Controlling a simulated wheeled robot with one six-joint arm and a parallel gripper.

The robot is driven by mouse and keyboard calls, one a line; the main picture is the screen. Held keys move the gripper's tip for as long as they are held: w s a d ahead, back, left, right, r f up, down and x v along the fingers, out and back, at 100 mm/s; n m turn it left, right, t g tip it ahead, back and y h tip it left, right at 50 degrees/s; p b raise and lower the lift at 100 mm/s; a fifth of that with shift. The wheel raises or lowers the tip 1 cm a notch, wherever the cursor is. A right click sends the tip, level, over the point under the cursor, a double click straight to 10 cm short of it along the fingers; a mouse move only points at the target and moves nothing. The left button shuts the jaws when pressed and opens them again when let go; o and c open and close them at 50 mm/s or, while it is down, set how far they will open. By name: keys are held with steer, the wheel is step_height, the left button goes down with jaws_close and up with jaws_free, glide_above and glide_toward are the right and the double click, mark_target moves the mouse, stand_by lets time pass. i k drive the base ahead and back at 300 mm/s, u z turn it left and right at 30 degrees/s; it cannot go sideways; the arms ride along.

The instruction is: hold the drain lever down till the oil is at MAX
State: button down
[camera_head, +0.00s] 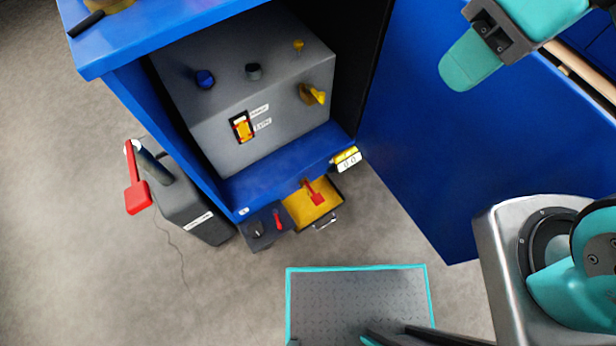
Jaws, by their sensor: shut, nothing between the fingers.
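A grey machine (215,115) stands inside a blue cabinet. On its front is a small gauge window (243,128) with amber in it and two white labels beside it, too small to read surely. Below the cabinet's front edge a short red lever (314,194) sits over a yellow tray (325,208); it looks like the drain lever. Whether it is pressed I cannot tell. My gripper (468,66), with teal fingers on a dark mount, is at the upper right over the open blue door. It is shut and empty, well away from the lever.
A grey unit (190,210) with a large red handle (137,192) stands left of the cabinet. A dark box (258,229) with a knob and small red lever (278,219) adjoins the tray. The blue door (420,140) stands to the right.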

mark_target(317, 199)
steer(key=z, duration=1.65)
steer(key=k, duration=0.85)
steer(key=u, duration=1.5)
steer(key=i, duration=0.5)
steer(key=u, duration=0.05)
